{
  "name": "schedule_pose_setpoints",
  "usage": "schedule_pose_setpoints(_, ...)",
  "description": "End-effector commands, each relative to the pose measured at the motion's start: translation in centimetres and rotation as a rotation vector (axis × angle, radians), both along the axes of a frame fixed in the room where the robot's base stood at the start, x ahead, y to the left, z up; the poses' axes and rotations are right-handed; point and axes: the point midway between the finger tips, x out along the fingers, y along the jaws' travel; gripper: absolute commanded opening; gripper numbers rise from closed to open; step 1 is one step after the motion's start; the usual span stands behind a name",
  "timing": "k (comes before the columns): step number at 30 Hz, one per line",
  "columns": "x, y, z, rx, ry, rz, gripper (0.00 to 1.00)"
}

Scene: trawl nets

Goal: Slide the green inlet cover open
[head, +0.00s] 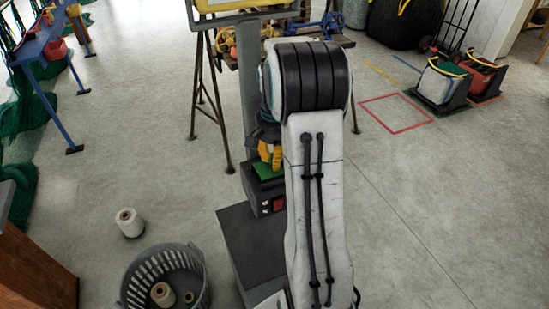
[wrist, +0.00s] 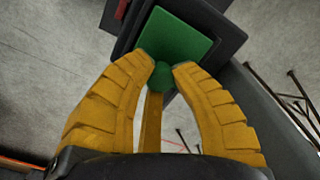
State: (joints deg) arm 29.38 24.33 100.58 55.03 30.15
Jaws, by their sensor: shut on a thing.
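The green inlet cover (wrist: 172,45) lies flat on top of a dark box (head: 266,203), as the wrist view shows. A round green knob (wrist: 161,76) stands at the cover's near edge. My gripper (wrist: 161,70) has its two yellow fingers closed around this knob, one fingertip on each side. In the head view, my gripper (head: 270,154) is low over the box and a corner of the green cover (head: 264,171) shows below it. My white arm hides the right part of the box and cover there. Dark surface shows around the cover in the wrist view.
A grey basket (head: 135,285) with cones in it stands at the lower left, with a white cone (head: 130,223) on the floor near it. A trestle stand (head: 203,90) is behind the box. Crates (head: 440,82) stand at the upper right. Floor right of my arm is clear.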

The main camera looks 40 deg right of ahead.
Motion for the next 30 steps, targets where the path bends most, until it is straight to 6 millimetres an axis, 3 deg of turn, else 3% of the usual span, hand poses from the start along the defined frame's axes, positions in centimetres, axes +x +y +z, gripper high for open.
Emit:
schedule_pose_setpoints(5,-0.2,-0.5,-0.1,0.001,0.002,-0.002,0.00)
schedule_pose_setpoints(15,-1.7,-6.3,-0.1,0.002,0.004,-0.004,0.00)
schedule_pose_setpoints(26,-1.9,-6.8,-0.2,0.002,0.004,-0.002,0.00)
schedule_pose_setpoints(27,-1.9,-6.8,-0.3,0.002,0.002,-0.002,0.26)
schedule_pose_setpoints(30,-1.8,-6.8,-0.2,0.002,0.002,-0.002,0.35)
